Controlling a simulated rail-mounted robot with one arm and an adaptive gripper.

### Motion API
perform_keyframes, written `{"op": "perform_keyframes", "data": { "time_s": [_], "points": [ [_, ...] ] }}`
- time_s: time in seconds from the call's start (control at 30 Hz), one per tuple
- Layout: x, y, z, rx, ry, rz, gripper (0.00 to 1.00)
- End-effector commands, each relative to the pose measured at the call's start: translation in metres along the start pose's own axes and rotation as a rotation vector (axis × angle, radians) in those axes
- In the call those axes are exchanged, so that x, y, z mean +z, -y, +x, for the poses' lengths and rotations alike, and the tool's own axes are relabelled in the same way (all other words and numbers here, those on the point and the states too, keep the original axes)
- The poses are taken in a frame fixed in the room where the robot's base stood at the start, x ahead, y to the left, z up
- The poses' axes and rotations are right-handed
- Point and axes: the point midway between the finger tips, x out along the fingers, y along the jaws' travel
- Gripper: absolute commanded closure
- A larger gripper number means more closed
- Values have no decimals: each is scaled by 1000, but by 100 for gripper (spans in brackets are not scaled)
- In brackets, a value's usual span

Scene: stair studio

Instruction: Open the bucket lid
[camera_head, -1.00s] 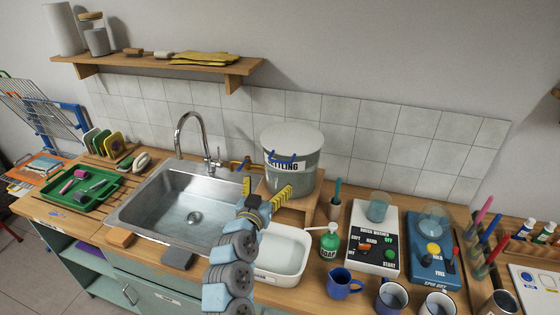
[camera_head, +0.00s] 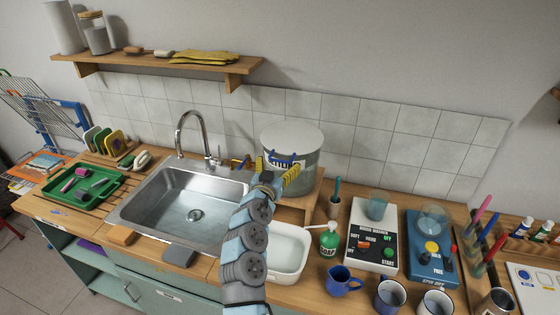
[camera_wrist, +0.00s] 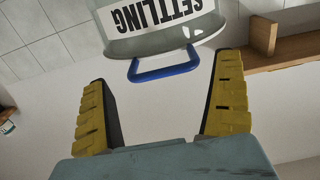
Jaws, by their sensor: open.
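The bucket (camera_head: 303,165) is pale grey-green with a label reading "SETTLING" and stands on a small wooden stand (camera_head: 298,203) right of the sink. Its grey lid (camera_head: 292,136) is on top and looks closed. A blue handle (camera_head: 284,162) sits at the front near the lid's rim. My gripper (camera_head: 276,176) is just in front of the bucket. In the wrist view the yellow fingers of my gripper (camera_wrist: 165,100) are spread wide and empty. The blue handle (camera_wrist: 164,71) shows beyond and between the fingertips, apart from them, below the bucket's label (camera_wrist: 160,14).
A steel sink (camera_head: 195,212) with a faucet (camera_head: 180,135) lies to the left. A white basin (camera_head: 288,250) is below my gripper. A soap bottle (camera_head: 329,241), a jar with a brush (camera_head: 335,208) and a control box (camera_head: 372,238) stand to the right. A wall shelf (camera_head: 160,63) is above.

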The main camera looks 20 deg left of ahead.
Motion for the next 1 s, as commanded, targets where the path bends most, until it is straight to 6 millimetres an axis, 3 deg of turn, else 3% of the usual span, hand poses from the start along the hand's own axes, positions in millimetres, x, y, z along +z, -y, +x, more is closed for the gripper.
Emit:
{"op": "perform_keyframes", "data": {
  "time_s": [0.3,0.7,0.77,0.93,1.0],
  "points": [
    [-1,0,18,-1,-2,1,4],
    [0,1,20,-2,0,1,4],
    [0,1,20,-2,0,1,18],
    [0,0,20,-2,0,1,67],
    [0,0,20,-2,0,1,67]
  ]
}}
